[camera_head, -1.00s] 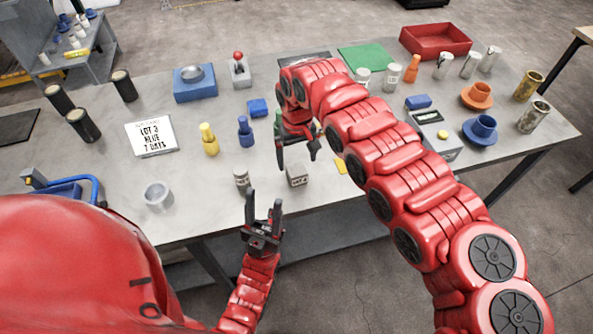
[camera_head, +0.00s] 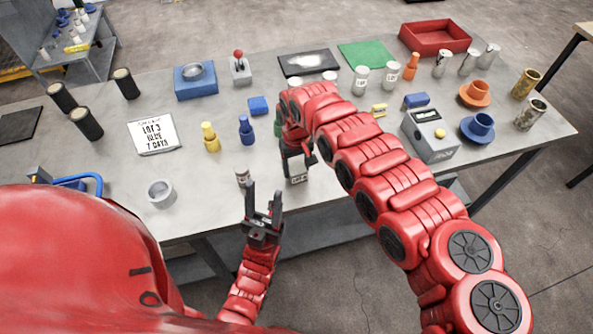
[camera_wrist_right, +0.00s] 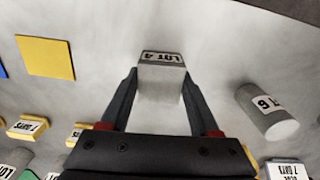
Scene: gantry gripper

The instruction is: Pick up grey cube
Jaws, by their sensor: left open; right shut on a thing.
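The grey cube (camera_head: 298,179) is near the front edge of the table, under my right gripper (camera_head: 297,164). In the right wrist view the grey cube (camera_wrist_right: 161,76) has a "LOT 4" label and sits between the two fingertips, which are shut on it. I cannot tell whether it is clear of the table surface. My left gripper (camera_head: 263,202) is open and empty in front of the table edge, its fingers pointing up, to the left of the cube.
A small labelled grey cylinder (camera_wrist_right: 267,110) lies to the right in the wrist view. A yellow square (camera_wrist_right: 45,57) is on the left. A yellow bottle (camera_head: 210,137), a blue bottle (camera_head: 246,130) and a white ring-shaped cup (camera_head: 161,193) stand left on the table (camera_head: 205,220).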

